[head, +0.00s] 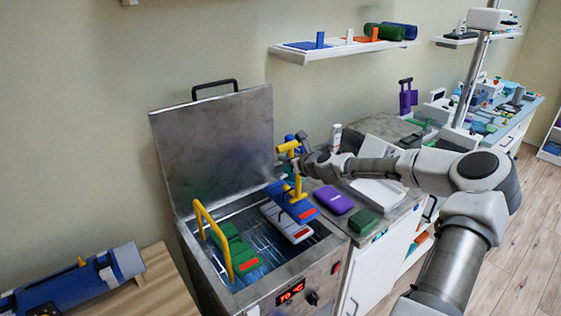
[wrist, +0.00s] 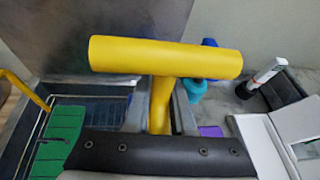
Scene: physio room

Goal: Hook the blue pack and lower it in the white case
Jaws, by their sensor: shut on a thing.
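My gripper (head: 300,160) is shut on the upright shaft of a yellow T-handled hook (head: 288,147). The wrist view shows the hook's crossbar (wrist: 165,57) above my fingers (wrist: 160,108). The hook's lower end is at the blue pack (head: 283,194), which has a red label. The blue pack is tilted over the open steel tank (head: 340,243), above a grey pack (head: 287,222). I cannot tell whether it hangs free or touches the grey pack. The open white case (head: 378,192) stands on the counter to the right, also visible in the wrist view (wrist: 262,143).
A green pack (head: 238,250) lies in the tank beside a tall yellow handle (head: 213,240). The tank's lid (head: 215,140) stands open behind. A white bottle (head: 336,136) stands behind.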

